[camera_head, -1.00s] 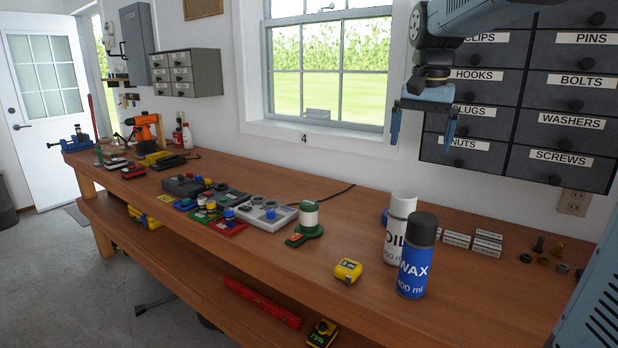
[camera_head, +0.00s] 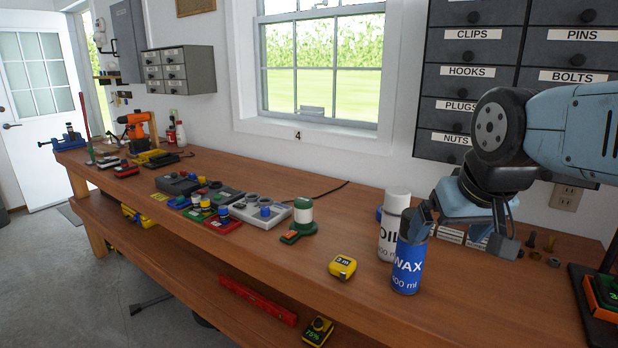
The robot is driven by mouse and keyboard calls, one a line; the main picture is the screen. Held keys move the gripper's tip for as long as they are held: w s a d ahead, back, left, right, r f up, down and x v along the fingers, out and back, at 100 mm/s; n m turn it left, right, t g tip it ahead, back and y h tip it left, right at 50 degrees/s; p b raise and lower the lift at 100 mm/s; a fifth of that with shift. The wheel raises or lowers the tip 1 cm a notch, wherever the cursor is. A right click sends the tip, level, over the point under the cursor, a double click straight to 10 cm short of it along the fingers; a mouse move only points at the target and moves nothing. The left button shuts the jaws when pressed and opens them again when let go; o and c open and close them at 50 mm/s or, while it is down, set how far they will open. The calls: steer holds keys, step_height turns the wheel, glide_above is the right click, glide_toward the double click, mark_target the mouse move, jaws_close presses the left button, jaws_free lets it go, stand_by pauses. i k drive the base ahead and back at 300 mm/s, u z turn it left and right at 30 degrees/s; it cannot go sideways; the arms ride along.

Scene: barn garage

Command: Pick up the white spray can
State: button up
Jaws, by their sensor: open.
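The white spray can (camera_head: 388,241), marked OIL, stands upright on the workbench. It is just behind and left of a blue WAX can (camera_head: 408,266), which overlaps its right side. My gripper (camera_head: 463,238) is open and points down, to the right of the white can. I cannot tell if that finger touches either can. The right finger hangs over the bench near some small white boxes. Nothing shows between the fingers.
White boxes (camera_head: 450,235) and small hardware (camera_head: 535,255) sit to the right. A dark stand (camera_head: 590,290) is at the right edge.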

mark_target(397, 198)
steer(key=k, duration=1.25)
steer(key=z, duration=0.2)
steer(key=i, duration=0.75)
steer(key=u, duration=0.2)
